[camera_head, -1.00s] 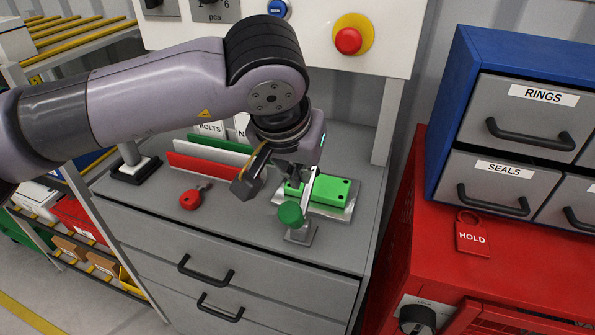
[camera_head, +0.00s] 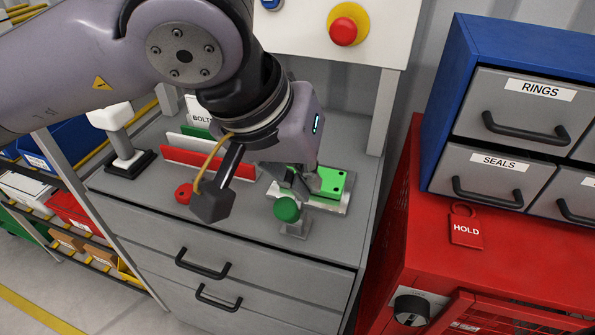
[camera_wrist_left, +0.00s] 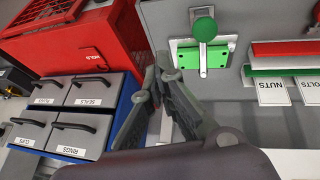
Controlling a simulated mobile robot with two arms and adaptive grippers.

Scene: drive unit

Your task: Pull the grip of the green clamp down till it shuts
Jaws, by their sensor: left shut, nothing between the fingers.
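The green clamp's round green grip (camera_head: 287,209) shows at the front of the clamp, near the front edge of the grey bench. Its green block (camera_head: 330,184) lies behind on a metal plate. In the left wrist view the grip (camera_wrist_left: 204,28) is at the top, with a pale metal bar (camera_wrist_left: 203,62) running from it across the block. My left gripper (camera_head: 304,190) is shut and empty, just behind the grip and in front of part of the block. It hides part of the clamp's bar. I cannot tell whether it touches the clamp. My right gripper is out of view.
A red knob-like part (camera_head: 184,193) and red, white and green dividers (camera_head: 208,160) are left of the clamp. A red cabinet (camera_head: 400,235) with a HOLD tag (camera_head: 466,230) and blue drawer unit (camera_head: 447,105) stand right. A control panel with a red button (camera_head: 343,32) is behind.

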